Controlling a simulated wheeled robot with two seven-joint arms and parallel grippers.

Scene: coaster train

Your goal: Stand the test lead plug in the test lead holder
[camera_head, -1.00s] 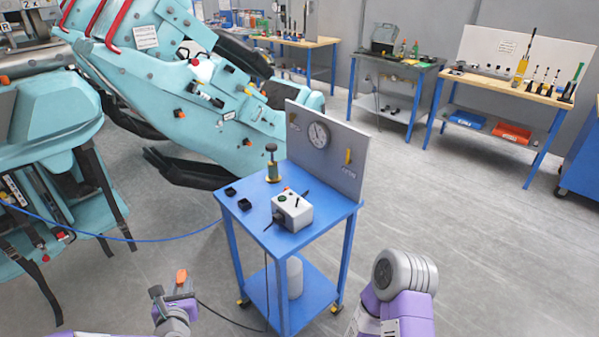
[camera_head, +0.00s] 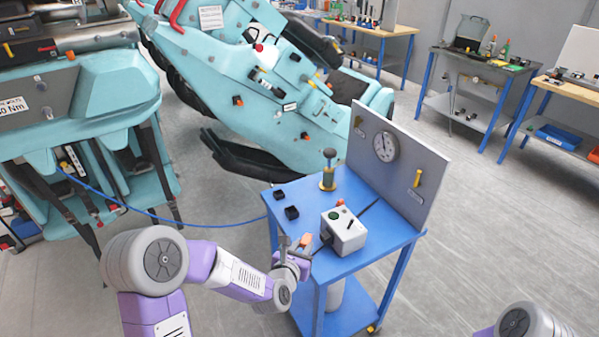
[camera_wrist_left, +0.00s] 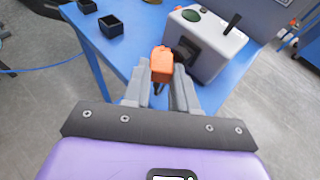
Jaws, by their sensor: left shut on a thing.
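An orange test lead plug (camera_wrist_left: 162,63) is in the fingers of my left gripper (camera_wrist_left: 160,88) in the left wrist view. In the head view, the plug (camera_head: 305,240) and my left gripper (camera_head: 298,252) are at the cart's near left edge, beside the white tester box (camera_head: 343,231). Two black square cups (camera_head: 292,212) (camera_head: 279,194) sit on the tabletop to the left of the box. A black fitting (camera_wrist_left: 188,52) shows on the box's near side in the wrist view. I cannot tell which of these is the holder. My right gripper is out of view.
The blue cart (camera_head: 386,238) has a grey back panel (camera_head: 412,170) with a gauge. A brass-coloured post with a black knob (camera_head: 328,172) stands behind the cups. A blue cable (camera_head: 200,222) runs to the left, near teal machinery (camera_head: 240,70).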

